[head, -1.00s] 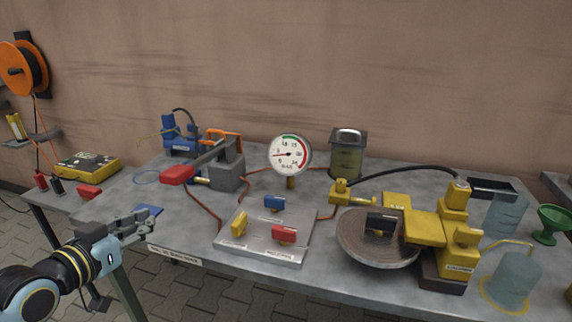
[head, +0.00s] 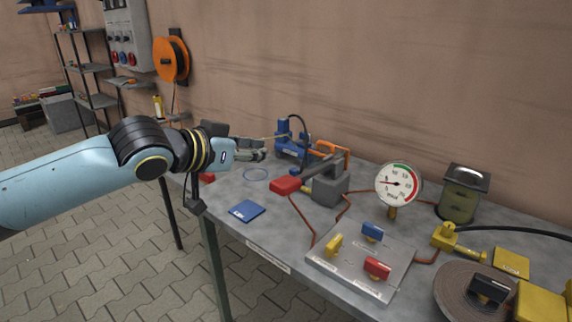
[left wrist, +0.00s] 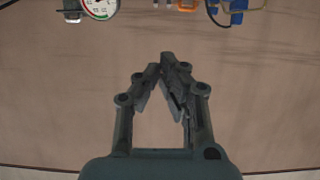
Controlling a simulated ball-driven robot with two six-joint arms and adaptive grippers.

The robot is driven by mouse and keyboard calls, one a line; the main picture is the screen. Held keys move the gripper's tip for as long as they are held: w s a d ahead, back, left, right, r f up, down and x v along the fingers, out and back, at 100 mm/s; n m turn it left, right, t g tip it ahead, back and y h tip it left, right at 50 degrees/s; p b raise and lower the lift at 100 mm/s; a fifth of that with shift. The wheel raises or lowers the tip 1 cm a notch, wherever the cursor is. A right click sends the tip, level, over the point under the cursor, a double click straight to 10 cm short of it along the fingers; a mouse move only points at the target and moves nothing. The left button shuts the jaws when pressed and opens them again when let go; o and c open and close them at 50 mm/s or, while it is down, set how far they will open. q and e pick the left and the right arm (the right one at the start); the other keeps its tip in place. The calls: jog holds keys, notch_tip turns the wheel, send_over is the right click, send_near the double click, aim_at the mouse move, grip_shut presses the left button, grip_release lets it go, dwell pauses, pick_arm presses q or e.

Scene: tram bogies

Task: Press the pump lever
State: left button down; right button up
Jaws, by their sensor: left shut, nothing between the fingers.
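The hand pump is a grey block (head: 330,188) on the table. My right gripper is out of view.
A valve plate with blue (head: 372,231), yellow (head: 334,245) and red (head: 377,267) handles lies in front of the gauge. A blue device (head: 291,138) stands behind the pump. A blue card (head: 247,211) lies near the front edge. A round disc (head: 455,287) is at right.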

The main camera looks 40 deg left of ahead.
pick_arm(q)
jog(key=b, duration=0.2)
send_over(285, 183)
jog(key=f, duration=0.3)
jog(key=shift+w+f, duration=0.4)
jog(key=shift+s+f, duration=0.15)
jog(key=shift+f, duration=0.9)
jog(key=shift+s+f, duration=0.1)
jog(key=shift+f, duration=0.9)
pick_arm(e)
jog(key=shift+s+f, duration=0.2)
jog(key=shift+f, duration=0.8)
